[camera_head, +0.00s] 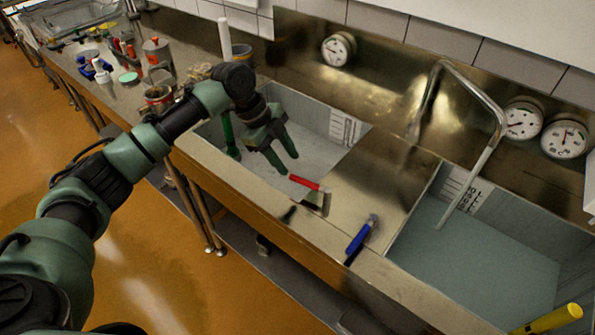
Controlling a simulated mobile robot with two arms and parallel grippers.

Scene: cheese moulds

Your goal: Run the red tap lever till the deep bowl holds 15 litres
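The red tap lever (305,183) lies on the steel ledge at the right rim of the left basin (250,177), with a metal piece at its right end. The blue lever (361,237) is further right on the ledge. The right basin (475,268) holds greyish water and has a marked scale (467,193); I cannot read the level or tell which basin is the deep bowl. A bent metal spout (490,148) reaches down into it. My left gripper (289,164) is open and empty over the left basin, just above and left of the red lever, apart from it. My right gripper is out of view.
Dials (339,49) are on the back wall. Several tins and bottles crowd the left counter (120,92). The orange floor is open in front.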

